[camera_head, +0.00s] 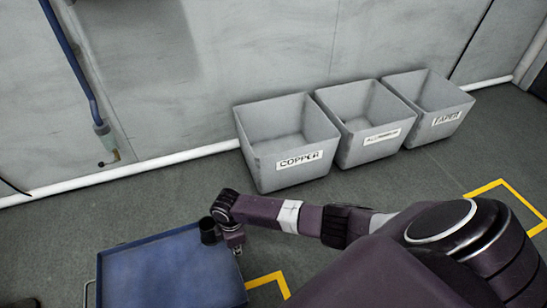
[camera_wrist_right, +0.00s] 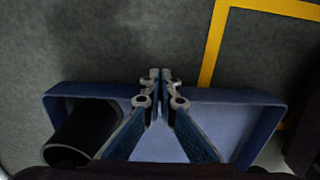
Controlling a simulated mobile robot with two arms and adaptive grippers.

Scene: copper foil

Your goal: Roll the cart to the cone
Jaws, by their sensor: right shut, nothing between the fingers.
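The cart (camera_head: 170,270) shows at the lower left of the head view as a blue tray top with a raised rim; its lower part is hidden. In the right wrist view its blue tray (camera_wrist_right: 225,125) lies beneath the fingers. My right gripper (camera_head: 238,250) is at the tray's right far corner. In the right wrist view its fingers (camera_wrist_right: 160,78) are together and empty, reaching across the tray rim; I cannot tell if they touch it. No cone is visible. My left gripper is out of view.
Three grey bins stand along the wall: copper (camera_head: 290,173), a middle one (camera_head: 372,150) and paper (camera_head: 440,122). Yellow floor lines (camera_head: 508,188) lie at right and beside the cart. A blue pipe (camera_head: 75,65) runs down the wall. Grey floor separates cart and bins.

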